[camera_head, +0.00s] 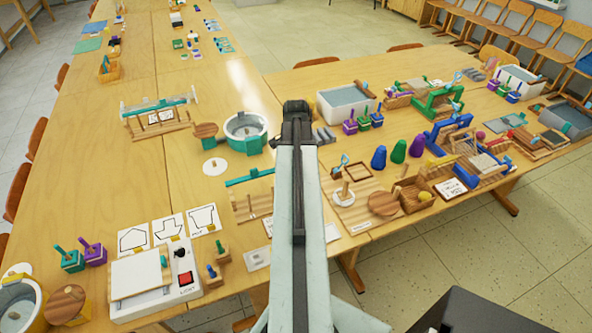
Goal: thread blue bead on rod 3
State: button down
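My arm reaches forward through the middle of the head view, and my dark gripper (296,108) is at its far end above the wooden tables. Its fingers are too small and dark to show whether they are open. No bead can be told for certain as the blue one, and no rod number is readable. A small wooden block with a blue peg-like piece (212,270) stands left of my arm. Coloured blocks with upright rods stand at left, green (70,260) and purple (94,253), and others (350,125) stand right of my gripper.
A white light box (155,280) and drawn cards (170,228) lie left of my arm. A round teal-rimmed basin (246,130), a grey-water tub (345,101), cones (379,157) and baskets (416,196) crowd the tables. Bare wood shows at left (60,190).

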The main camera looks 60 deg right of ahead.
jog(key=shift+f, duration=0.3)
dwell(0.5)
jog(key=shift+f+b, duration=0.5)
jog(key=shift+b, duration=0.15)
jog(key=shift+f+b, duration=0.45)
dwell(0.4)
dwell(0.4)
jog(key=c, duration=0.9)
grip_release()
jog(key=shift+c, duration=0.2)
notch_tip(320, 180, up, 8)
jog(key=p, duration=0.7)
jog(key=shift+f+p, duration=0.1)
jog(key=shift+p, duration=0.3)
